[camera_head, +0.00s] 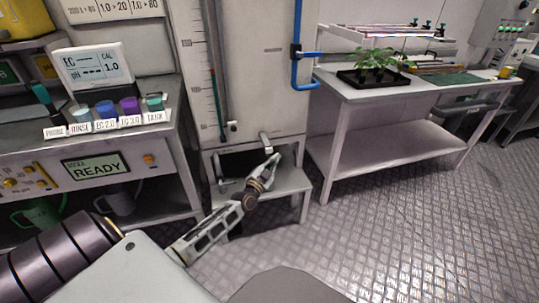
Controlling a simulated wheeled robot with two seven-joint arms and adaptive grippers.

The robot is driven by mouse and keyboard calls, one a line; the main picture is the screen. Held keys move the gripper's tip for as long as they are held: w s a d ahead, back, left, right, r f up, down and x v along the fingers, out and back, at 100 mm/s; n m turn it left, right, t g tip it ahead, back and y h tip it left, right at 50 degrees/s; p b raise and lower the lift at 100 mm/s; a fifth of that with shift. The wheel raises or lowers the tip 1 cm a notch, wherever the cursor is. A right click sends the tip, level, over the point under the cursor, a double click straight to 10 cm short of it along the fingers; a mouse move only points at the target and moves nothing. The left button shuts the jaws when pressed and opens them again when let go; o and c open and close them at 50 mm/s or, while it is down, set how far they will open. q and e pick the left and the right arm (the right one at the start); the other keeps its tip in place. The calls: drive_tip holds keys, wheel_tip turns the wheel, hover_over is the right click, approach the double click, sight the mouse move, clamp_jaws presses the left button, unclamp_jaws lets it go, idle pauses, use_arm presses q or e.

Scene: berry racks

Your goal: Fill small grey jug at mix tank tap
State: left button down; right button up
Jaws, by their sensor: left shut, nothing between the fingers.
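The mix tank (247,60) is a tall pale panel with a level scale on its left side. Its grey tap (265,141) sticks out low at the front, above a small metal stand (291,181). My left gripper (273,162) is shut and empty, just below the tap and over the stand. I cannot tell whether it touches either. A grey jug (121,201) stands on the lower shelf of the left bench, partly in shadow. A small grey shape (229,185) shows on the stand left of my gripper; I cannot tell what it is. My right gripper is not in view.
A green jug (38,214) is left of the grey one. The left bench holds an EC meter (93,68) and several labelled cups. A display reads READY (96,168). A metal table (404,91) with a plant tray stands right. The floor (420,230) is clear.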

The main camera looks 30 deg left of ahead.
use_arm(q)
drive_tip(key=shift+w+a+b, duration=0.35)
drive_tip(key=shift+w+a, duration=0.5)
drive_tip(key=shift+a, duration=0.1)
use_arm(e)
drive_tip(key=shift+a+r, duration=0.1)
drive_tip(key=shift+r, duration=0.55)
use_arm(q)
drive_tip(key=shift+w+a, duration=0.65)
drive_tip(key=shift+a, duration=0.1)
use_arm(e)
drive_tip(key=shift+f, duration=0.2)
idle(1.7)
use_arm(q)
drive_tip(key=shift+s, duration=0.1)
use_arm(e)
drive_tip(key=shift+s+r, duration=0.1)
use_arm(q)
drive_tip(key=shift+s+d+p, duration=0.55)
drive_tip(key=shift+d+p, duration=0.2)
drive_tip(key=shift+p, duration=0.05)
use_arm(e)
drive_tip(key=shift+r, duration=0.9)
use_arm(q)
drive_tip(key=s+d+p, duration=0.3)
drive_tip(key=p, duration=0.1)
drive_tip(key=shift+s+d, duration=0.15)
drive_tip(key=shift+d, duration=0.25)
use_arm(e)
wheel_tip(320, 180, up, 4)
